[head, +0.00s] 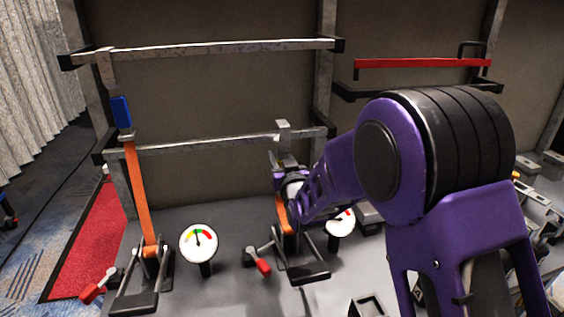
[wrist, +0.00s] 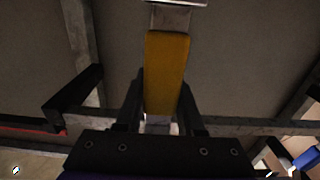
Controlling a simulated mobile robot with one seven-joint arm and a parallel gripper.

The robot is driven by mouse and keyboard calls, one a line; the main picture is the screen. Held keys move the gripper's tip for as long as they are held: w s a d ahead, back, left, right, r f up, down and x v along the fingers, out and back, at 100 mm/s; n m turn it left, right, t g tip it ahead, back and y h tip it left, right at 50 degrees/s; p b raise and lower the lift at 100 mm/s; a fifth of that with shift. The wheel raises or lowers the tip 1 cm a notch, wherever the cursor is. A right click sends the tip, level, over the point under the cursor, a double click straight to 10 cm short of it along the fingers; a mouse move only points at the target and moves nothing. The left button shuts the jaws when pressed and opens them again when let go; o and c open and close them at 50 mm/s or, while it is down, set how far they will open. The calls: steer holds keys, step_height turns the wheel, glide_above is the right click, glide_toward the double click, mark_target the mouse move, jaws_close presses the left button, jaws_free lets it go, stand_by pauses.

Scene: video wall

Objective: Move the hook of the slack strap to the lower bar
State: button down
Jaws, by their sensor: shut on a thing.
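The left orange strap (head: 139,190) is upright, with a blue handle (head: 122,112) and a hook (head: 105,67) on the upper bar (head: 210,49). The right orange strap (head: 283,214) rises from its ratchet and is mostly hidden by my arm. My gripper (head: 290,176) is at this strap, just below the lower bar (head: 200,143). In the wrist view my gripper (wrist: 163,110) is shut on a yellow-orange handle (wrist: 167,72). The right strap's grey hook (head: 283,128) shows at the lower bar; I cannot tell whether it is seated.
A gauge (head: 199,243) stands by the left strap; another (head: 340,222) is partly behind my arm. Red-handled levers (head: 262,264) stand near the ratchets. A red rail (head: 420,63) is at the upper right. An upright post (head: 325,60) stands near the bars' right ends.

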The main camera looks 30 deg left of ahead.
steer(key=shift+w+a+f, duration=1.05)
steer(key=shift+w+f, duration=0.15)
steer(key=shift+f, duration=0.05)
steer(key=shift+c, duration=2.2)
jaws_free()
steer(key=shift+f, duration=0.1)
steer(key=v, duration=1.2)
